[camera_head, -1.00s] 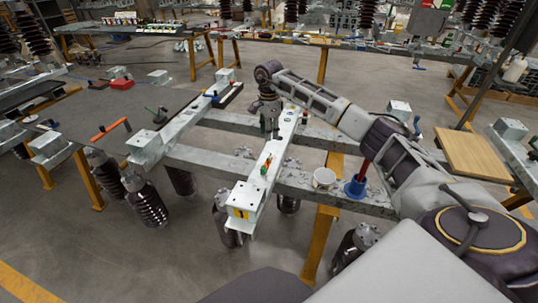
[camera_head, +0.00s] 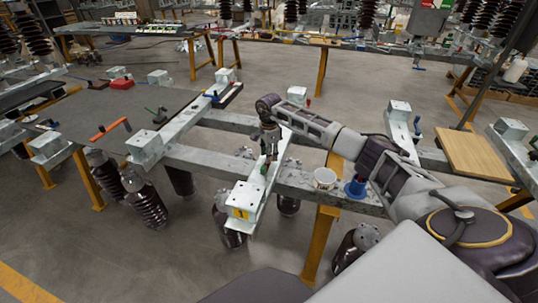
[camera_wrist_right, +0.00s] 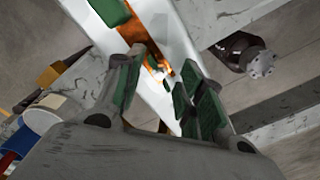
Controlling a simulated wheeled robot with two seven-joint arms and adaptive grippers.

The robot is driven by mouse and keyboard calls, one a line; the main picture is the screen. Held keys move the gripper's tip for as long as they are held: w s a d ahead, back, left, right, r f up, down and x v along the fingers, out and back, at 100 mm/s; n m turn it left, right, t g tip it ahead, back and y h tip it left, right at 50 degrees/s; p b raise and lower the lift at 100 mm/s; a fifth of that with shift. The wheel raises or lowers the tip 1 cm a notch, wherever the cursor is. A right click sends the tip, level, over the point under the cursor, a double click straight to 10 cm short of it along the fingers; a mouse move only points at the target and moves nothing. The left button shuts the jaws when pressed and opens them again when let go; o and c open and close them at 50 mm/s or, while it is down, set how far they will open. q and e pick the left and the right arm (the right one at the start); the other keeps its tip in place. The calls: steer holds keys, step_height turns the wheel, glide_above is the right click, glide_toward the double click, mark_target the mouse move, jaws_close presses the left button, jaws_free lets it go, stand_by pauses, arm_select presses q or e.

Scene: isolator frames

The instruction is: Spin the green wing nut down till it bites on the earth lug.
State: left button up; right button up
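My right gripper (camera_head: 268,152) is low over the pale steel beam (camera_head: 243,222), its fingers pointing down. A small green part (camera_head: 263,170), probably the wing nut, shows just below the fingers; the rest of it is hidden. In the right wrist view the fingers of my right gripper (camera_wrist_right: 160,72) are apart, with green pads. An orange copper-coloured strip (camera_wrist_right: 155,58), perhaps the earth lug, runs along the beam beyond and between them. A green block (camera_wrist_right: 108,12) is at the top; I cannot tell if it is the wing nut. My left gripper is out of view.
A white cup (camera_head: 325,179) and a blue holder (camera_head: 356,188) stand on the cross rail to the right. A steel block with a yellow label (camera_head: 240,212) is at the beam's front end. A dark bench top (camera_head: 85,118) with tools lies left.

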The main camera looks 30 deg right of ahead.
steer(key=shift+f, duration=0.2)
jaws_close()
steer(key=shift+m, duration=0.5)
